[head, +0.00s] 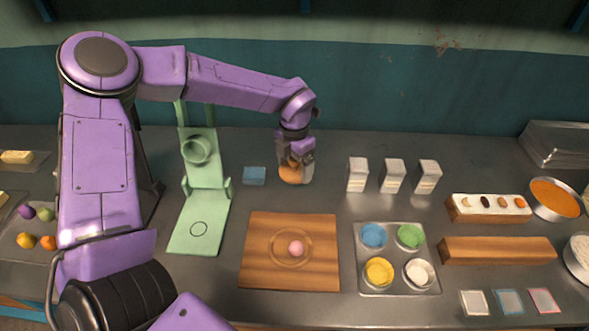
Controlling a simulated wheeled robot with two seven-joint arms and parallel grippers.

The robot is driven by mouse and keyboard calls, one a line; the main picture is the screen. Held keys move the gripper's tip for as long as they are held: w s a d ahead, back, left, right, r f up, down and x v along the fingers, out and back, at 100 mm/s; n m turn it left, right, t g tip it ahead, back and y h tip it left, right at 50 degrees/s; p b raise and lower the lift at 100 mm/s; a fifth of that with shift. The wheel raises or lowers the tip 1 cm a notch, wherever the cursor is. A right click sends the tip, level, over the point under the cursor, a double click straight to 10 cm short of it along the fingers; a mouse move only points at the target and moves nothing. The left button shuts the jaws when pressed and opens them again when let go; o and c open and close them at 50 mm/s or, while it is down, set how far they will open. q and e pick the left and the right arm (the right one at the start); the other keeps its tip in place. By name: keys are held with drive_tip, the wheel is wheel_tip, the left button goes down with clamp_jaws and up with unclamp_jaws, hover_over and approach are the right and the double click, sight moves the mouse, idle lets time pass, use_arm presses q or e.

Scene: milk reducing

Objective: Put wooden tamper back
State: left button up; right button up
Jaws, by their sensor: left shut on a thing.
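My left gripper (297,164) points down over the back middle of the counter. It is shut on the wooden tamper (291,174), whose round orange-brown part shows below and left of the fingers. The rest of the tamper is hidden by the gripper, and I cannot tell whether it touches the counter. A small blue block (254,176) lies just to its left. A wooden board (264,262) with a pink ball (296,248) on it lies in front. My right gripper is not in view.
A green press-like stand (204,180) is left of the blue block. Three white cartons (393,177) stand to the right. A tray (397,287) of colored bowls lies right of the board. Wooden blocks (497,251) lie farther right. My left arm covers much of the left side.

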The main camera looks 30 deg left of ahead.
sight(295, 173)
use_arm(q)
drive_tip(key=shift+w+a+f, duration=0.1)
drive_tip(key=shift+w+f, duration=0.1)
drive_tip(key=shift+f, duration=0.55)
drive_tip(key=shift+w+a+f, duration=0.15)
drive_tip(key=shift+f, duration=0.65)
drive_tip(key=shift+w+a+f, duration=0.1)
drive_tip(key=shift+w+f, duration=0.1)
drive_tip(key=shift+f, duration=0.55)
drive_tip(key=shift+f, duration=0.1)
drive_tip(key=o, duration=0.8)
wheel_tip(295, 173, up, 12)
drive_tip(key=shift+r+b, duration=0.15)
drive_tip(key=shift+b, duration=0.25)
